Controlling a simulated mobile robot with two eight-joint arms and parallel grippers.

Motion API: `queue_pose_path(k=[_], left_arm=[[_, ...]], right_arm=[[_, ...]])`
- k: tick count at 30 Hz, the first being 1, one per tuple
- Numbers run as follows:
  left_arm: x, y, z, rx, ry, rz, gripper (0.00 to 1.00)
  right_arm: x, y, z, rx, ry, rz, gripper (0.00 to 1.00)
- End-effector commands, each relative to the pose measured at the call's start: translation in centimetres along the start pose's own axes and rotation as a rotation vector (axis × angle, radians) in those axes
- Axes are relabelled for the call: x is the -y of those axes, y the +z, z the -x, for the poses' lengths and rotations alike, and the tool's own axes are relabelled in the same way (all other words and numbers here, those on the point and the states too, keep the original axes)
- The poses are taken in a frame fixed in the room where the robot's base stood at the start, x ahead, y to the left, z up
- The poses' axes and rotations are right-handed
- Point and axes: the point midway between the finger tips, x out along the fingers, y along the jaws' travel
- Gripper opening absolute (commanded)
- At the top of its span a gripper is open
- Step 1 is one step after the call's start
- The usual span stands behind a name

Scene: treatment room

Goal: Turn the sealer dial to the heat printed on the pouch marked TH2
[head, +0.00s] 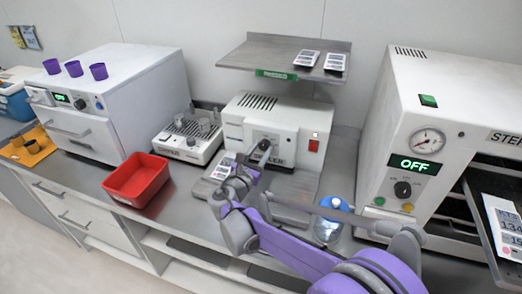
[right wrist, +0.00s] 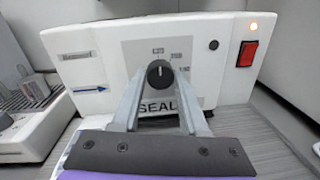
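The sealer (head: 290,118) is a white box with a red switch, under the shelf. Its black dial (right wrist: 160,73) shows in the right wrist view, with a white mark near the top and small labels around it, too small to read surely. My right gripper (right wrist: 160,78) has its two fingers on either side of the dial, seemingly not clamped on it; in the head view the gripper (head: 262,150) is at the sealer's front. Pouches (head: 306,58) (head: 336,63) lie on the shelf and another pouch (head: 222,170) lies left of the gripper. No TH2 mark is readable. My left gripper is out of view.
A red bin (head: 137,182) stands at the counter's front left. A small white device (head: 187,138) is left of the sealer. A steriliser (head: 440,120) reading OFF stands right, with a printed tray card (head: 505,222). A blue-capped bottle (head: 328,228) stands near my right arm.

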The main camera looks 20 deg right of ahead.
Motion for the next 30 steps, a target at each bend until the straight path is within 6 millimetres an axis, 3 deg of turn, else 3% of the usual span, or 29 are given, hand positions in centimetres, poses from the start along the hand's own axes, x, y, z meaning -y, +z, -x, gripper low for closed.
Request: queue_pose_path(k=[1, 3, 4, 17, 30], left_arm=[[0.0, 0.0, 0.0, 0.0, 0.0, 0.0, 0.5], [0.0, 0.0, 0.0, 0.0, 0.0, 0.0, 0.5], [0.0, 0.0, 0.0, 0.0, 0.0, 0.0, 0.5], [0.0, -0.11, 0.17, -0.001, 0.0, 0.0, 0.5], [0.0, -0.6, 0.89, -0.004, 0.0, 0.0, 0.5]], right_arm=[[0.01, 0.0, 0.01, 0.0, 0.0, 0.0, 0.14], [0.01, 0.0, 0.01, 0.0, 0.0, 0.0, 0.01], [0.01, 0.0, 0.01, 0.0, 0.0, 0.0, 0.0], [0.0, 0.06, 0.01, -0.005, -0.001, -0.072, 0.0], [0.04, 0.19, 0.0, -0.031, -0.006, -0.431, 0.0]])
